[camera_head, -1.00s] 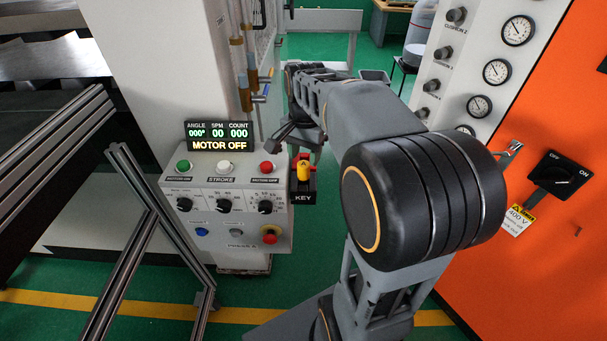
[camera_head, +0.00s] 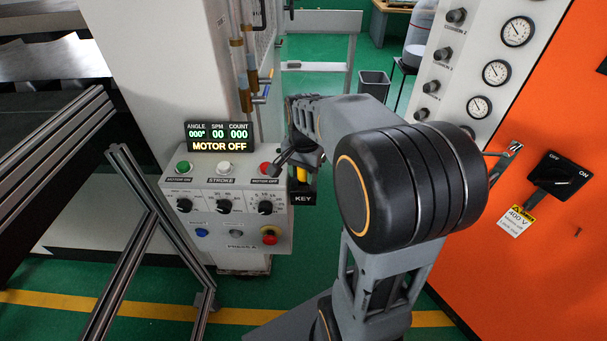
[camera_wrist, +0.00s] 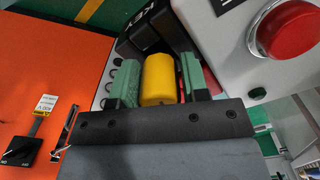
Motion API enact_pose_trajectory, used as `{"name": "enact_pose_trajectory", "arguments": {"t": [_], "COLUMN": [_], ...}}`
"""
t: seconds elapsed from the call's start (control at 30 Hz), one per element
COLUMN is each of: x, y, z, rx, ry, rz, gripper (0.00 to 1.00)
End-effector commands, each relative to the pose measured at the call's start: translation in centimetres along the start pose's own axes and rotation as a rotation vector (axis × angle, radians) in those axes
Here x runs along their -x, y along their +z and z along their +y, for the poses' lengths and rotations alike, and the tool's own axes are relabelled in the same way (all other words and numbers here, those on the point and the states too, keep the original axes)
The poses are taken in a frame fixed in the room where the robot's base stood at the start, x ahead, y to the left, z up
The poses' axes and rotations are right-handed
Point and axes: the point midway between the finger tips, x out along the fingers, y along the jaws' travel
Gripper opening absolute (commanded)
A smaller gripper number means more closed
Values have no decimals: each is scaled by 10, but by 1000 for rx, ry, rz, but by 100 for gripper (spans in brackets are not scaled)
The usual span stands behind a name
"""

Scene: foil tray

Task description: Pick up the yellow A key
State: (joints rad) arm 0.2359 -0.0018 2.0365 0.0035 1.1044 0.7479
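The yellow A key (camera_wrist: 158,82) sits in the black key holder marked KEY (camera_head: 303,198), at the right side of the control box. In the head view only a small part of the yellow key (camera_head: 301,174) shows below my gripper (camera_head: 294,160). In the wrist view, the green finger pads of my gripper (camera_wrist: 158,85) stand on either side of the yellow key. A narrow dark gap shows between the key and the right pad; the left pad looks very close to it. The fingers look open around the key. Its letter is hidden.
The control box (camera_head: 226,215) with knobs and buttons is just left of the key. A red button (camera_wrist: 292,30) is close by in the wrist view. An orange cabinet (camera_head: 545,255) with gauges stands at the right. Green floor is open behind.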

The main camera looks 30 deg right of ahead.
Motion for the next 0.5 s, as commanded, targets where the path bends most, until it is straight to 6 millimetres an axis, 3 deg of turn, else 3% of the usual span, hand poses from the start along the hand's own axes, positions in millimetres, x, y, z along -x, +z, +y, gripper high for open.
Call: {"name": "enact_pose_trajectory", "arguments": {"t": [0.3,0.5], "x": [0,1], "y": [0,0], "z": [0,0], "rx": [0,0], "ry": [0,-1], "rz": [0,1], "gripper": [11,10]}}
